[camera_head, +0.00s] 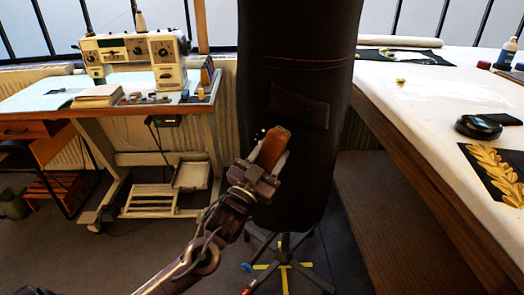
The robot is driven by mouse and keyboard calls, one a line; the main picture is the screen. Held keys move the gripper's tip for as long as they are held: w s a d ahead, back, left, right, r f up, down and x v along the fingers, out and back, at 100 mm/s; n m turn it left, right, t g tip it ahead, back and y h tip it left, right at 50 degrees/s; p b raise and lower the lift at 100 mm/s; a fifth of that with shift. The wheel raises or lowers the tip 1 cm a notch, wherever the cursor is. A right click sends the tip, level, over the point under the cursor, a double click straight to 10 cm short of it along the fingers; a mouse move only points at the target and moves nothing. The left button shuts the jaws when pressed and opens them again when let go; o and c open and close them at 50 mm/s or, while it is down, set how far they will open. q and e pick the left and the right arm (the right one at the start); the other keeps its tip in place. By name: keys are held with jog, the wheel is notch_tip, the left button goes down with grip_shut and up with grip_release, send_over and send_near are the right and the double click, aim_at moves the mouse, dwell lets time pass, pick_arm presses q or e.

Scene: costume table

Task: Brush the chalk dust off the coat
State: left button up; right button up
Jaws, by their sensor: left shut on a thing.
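The dark coat (318,68) hangs upright on a wheeled stand in the middle of the head view. It has a pocket flap and a thin red line across it. My left gripper (266,160) is in front of the coat's lower left part, shut on a brown wooden brush (275,146). The brush is tilted, and its bristles are hard to make out. I cannot tell whether it touches the cloth. I cannot make out any chalk dust on the coat. My right gripper is out of view.
A sewing machine (135,52) stands on a table at the left. At the right, a long white table (432,92) holds a black round object (479,127) and gold leaf embroidery (496,172). The stand's wheeled base (284,266) is on the floor below the coat.

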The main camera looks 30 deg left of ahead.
pick_arm(q)
jog(key=shift+d, duration=0.4)
jog(key=shift+w+r+p, duration=0.1)
jog(key=shift+r+p, duration=0.05)
jog(key=shift+p, duration=0.15)
jog(key=shift+a, duration=0.65)
jog(key=shift+c, duration=0.4)
jog(key=shift+s+a+p, duration=0.15)
jog(key=shift+a+p, duration=0.4)
jog(key=shift+a, duration=1)
jog(key=shift+s+a+p, duration=0.1)
jog(key=shift+a+p, duration=0.45)
jog(key=shift+a, duration=1)
jog(key=shift+w+r+p, duration=0.1)
jog(key=shift+r+p, duration=0.45)
jog(key=shift+p, duration=0.1)
jog(key=shift+r, duration=0.1)
jog(key=shift+d+p, duration=0.5)
jog(key=shift+d, duration=1.45)
jog(key=shift+w+d+p, duration=0.15)
jog(key=shift+d+p, duration=0.2)
jog(key=shift+d, duration=1.4)
jog(key=shift+d+p, duration=0.1)
jog(key=shift+p, duration=0.2)
jog(key=shift+a+p, duration=0.7)
jog(key=shift+a, duration=3.15)
jog(key=shift+s, duration=0.25)
